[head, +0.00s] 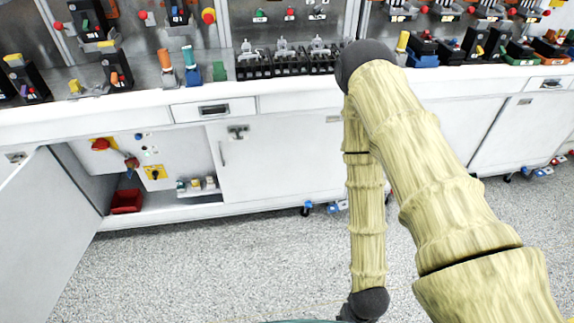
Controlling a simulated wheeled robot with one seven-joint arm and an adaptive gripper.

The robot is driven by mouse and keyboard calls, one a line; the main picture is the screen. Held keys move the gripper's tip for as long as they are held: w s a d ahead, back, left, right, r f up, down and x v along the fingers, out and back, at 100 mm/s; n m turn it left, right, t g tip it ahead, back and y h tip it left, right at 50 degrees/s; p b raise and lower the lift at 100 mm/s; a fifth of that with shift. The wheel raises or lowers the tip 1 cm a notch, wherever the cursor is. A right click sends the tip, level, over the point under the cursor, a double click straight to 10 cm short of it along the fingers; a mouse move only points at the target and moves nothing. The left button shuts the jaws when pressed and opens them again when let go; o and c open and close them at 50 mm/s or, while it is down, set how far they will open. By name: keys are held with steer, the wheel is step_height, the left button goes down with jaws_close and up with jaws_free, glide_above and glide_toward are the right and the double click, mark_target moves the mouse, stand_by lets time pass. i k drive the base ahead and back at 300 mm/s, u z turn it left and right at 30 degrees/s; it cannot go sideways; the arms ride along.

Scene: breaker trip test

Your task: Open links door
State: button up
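A white cabinet door (45,235) at the left stands swung wide open towards me, with a latch (16,157) near its upper edge. The compartment (185,150) beside it is exposed. Right of the opening, a white door (280,160) is closed, with a slim vertical handle (221,153) and a lock (238,132) near its top left corner. I cannot tell from any label which door is the links door. My arm reaches in from the lower right, bends at a black joint and runs down to the bottom edge. My gripper is out of the picture.
The open compartment holds a red rotary switch (100,144), a yellow switch plate (155,173), a red bin (127,201) and several small parts. Breakers and switches crowd the white bench top (140,110). Speckled floor (220,260) is clear before the cabinets.

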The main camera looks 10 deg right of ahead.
mark_target(280, 156)
steer(key=u, duration=0.1)
steer(key=k, duration=0.4)
steer(key=u, duration=1.1)
steer(key=i, duration=0.7)
steer(key=z, duration=0.65)
